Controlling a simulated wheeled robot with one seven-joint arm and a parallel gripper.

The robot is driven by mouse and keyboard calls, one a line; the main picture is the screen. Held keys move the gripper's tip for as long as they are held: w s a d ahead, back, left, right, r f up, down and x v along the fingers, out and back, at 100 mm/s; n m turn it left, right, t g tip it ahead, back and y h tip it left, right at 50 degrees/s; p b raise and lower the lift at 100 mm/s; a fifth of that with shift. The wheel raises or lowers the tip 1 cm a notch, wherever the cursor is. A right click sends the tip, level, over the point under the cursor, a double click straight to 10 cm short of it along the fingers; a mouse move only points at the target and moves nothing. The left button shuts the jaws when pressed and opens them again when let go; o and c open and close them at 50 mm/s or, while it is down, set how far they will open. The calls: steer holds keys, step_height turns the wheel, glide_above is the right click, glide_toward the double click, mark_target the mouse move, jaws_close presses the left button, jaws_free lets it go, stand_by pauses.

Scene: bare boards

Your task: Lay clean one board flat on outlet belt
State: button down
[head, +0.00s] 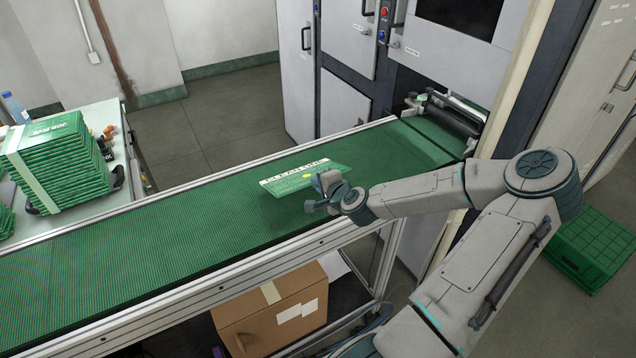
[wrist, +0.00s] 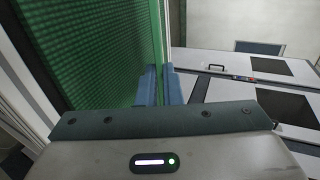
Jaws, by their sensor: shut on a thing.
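A thin green board (head: 295,180) with a pale strip along its far edge is over the middle of the green outlet belt (head: 150,232). It looks about level with the belt; whether it touches the belt is hard to tell. The visible belt around the board is bare.
A stack of green boards (head: 62,165) with a white band stands on a side table at the left. The belt's metal side rail (head: 225,284) runs along its near side. Grey machine cabinets (head: 340,40) stand behind. A cardboard box (head: 270,318) is below the belt, and green crates (head: 590,245) stand right.

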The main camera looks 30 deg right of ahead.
steer(key=shift+s, duration=0.1)
stand_by(0.3)
steer(key=shift+f+b, duration=1.25)
steer(key=shift+f, duration=0.2)
steer(key=shift+f+b, duration=0.3)
steer(key=shift+f, duration=0.1)
jaws_free()
steer(key=shift+s, duration=0.8)
steer(key=shift+s, duration=0.8)
